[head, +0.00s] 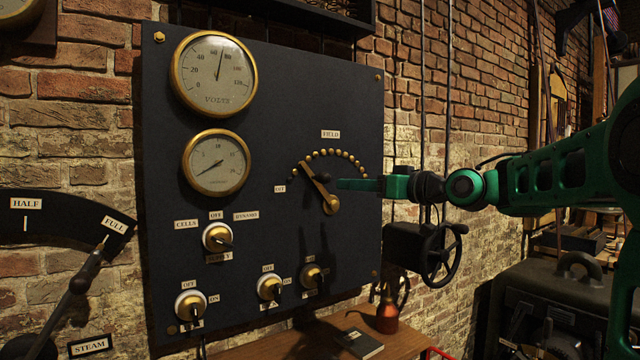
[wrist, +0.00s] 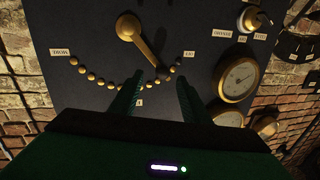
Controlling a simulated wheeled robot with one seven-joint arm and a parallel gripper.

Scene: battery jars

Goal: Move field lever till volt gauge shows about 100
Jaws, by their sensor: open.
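The brass field lever (head: 317,186) on the dark panel tilts up and left from its pivot, its tip near the left part of the arc of brass studs (head: 335,155). Its dark knob (head: 323,178) sticks out from the panel. The volt gauge (head: 215,73) at the panel's upper left has its needle between 60 and 80. My green gripper (head: 345,184) reaches in from the right, close to the knob. In the wrist view my gripper (wrist: 161,82) is open, its fingers on either side of the lever's end (wrist: 155,63); contact cannot be told.
A smaller gauge (head: 216,163) sits below the volt gauge. Several rotary switches, such as the supply switch (head: 217,238), line the lower panel. A black handwheel (head: 443,254) stands right of the panel, below my arm. A red oil can (head: 387,314) stands on the wooden shelf.

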